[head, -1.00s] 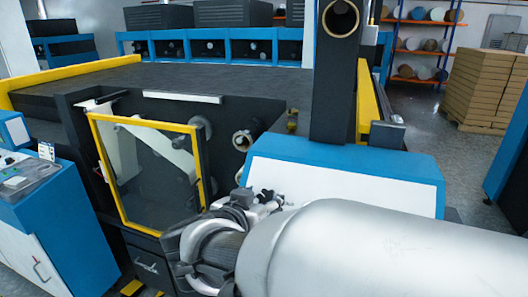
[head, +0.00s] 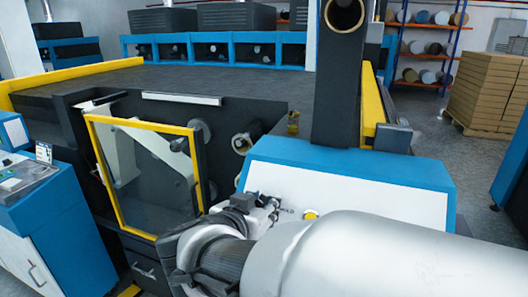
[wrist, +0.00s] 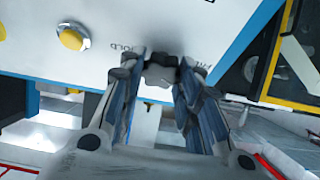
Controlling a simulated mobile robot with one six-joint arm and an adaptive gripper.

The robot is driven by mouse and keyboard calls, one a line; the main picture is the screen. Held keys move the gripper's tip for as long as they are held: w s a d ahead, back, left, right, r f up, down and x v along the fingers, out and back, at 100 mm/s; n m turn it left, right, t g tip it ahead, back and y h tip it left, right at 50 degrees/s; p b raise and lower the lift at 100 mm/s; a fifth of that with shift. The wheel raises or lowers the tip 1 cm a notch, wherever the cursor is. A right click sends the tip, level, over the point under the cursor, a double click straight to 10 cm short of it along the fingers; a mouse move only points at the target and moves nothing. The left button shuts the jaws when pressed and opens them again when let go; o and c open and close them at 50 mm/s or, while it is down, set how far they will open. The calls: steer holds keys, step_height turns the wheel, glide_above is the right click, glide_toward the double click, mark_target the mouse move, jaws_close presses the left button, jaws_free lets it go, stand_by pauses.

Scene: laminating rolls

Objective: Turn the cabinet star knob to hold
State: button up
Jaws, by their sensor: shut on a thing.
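The star knob (wrist: 161,72) is a dark grey lobed knob on the white cabinet panel (wrist: 190,30). It sits between the fingertips of my gripper (wrist: 160,85) in the wrist view, and the gripper is shut on it. Printed letters reading like HOLD (wrist: 127,48) stand up and left of the knob; a partly hidden label starting PRE (wrist: 202,70) stands to its right. In the head view my gripper (head: 270,208) reaches the front of the blue and white cabinet (head: 350,172); the knob cannot be made out there.
A yellow button (wrist: 71,38) is left of the knob in the wrist view; it also shows in the head view (head: 310,214). A yellow-framed clear door (head: 150,180) stands open left of my gripper. A blue console (head: 55,205) is farther left.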

steer(key=c, duration=0.4)
